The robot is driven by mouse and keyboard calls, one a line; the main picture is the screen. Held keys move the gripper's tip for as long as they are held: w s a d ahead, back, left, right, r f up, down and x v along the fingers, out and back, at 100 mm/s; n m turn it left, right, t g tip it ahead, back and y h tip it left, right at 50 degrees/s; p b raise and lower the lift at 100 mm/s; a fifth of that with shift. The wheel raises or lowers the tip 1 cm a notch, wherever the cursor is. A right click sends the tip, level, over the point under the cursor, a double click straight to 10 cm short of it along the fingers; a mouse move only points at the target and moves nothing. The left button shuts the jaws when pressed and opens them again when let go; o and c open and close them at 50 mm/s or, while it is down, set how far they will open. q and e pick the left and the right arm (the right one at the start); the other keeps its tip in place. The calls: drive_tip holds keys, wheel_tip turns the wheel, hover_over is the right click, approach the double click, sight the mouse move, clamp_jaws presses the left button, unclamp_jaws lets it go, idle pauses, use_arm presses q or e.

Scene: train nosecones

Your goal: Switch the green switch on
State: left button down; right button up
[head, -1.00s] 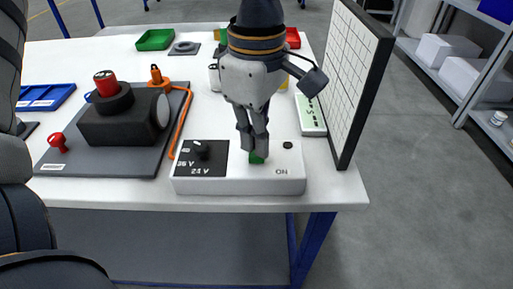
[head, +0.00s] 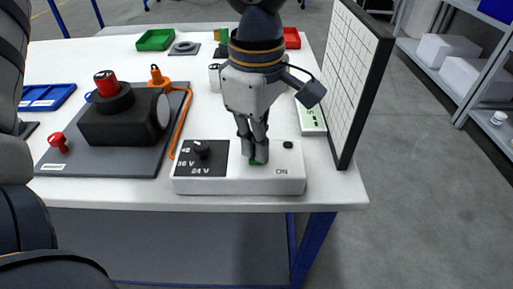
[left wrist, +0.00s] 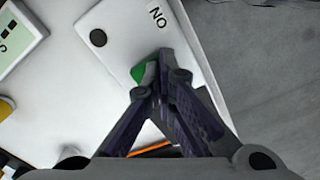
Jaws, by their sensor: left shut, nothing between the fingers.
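The green switch (head: 253,161) sits on top of a white power box (head: 240,185) at the table's front edge. It is mostly hidden by my left gripper (head: 258,160) in the head view. The box bears "ON" to the right of the switch and a dark dial (head: 202,149) marked with voltages on its left. My left gripper is shut and empty, its fingertips over the switch. In the left wrist view the fingertips (left wrist: 160,62) cover part of the green switch (left wrist: 143,72); I cannot tell whether they touch it. My right gripper is not in view.
A black motor-like block (head: 122,125) stands on a grey plate to the left, with an orange cable (head: 184,120) beside the box. A gridded board (head: 350,80) stands upright at the right table edge. Green (head: 155,40) and blue trays (head: 45,97) lie farther back.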

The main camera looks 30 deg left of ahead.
use_arm(q)
drive_tip(key=shift+f, duration=0.15)
drive_tip(key=shift+r, duration=3.55)
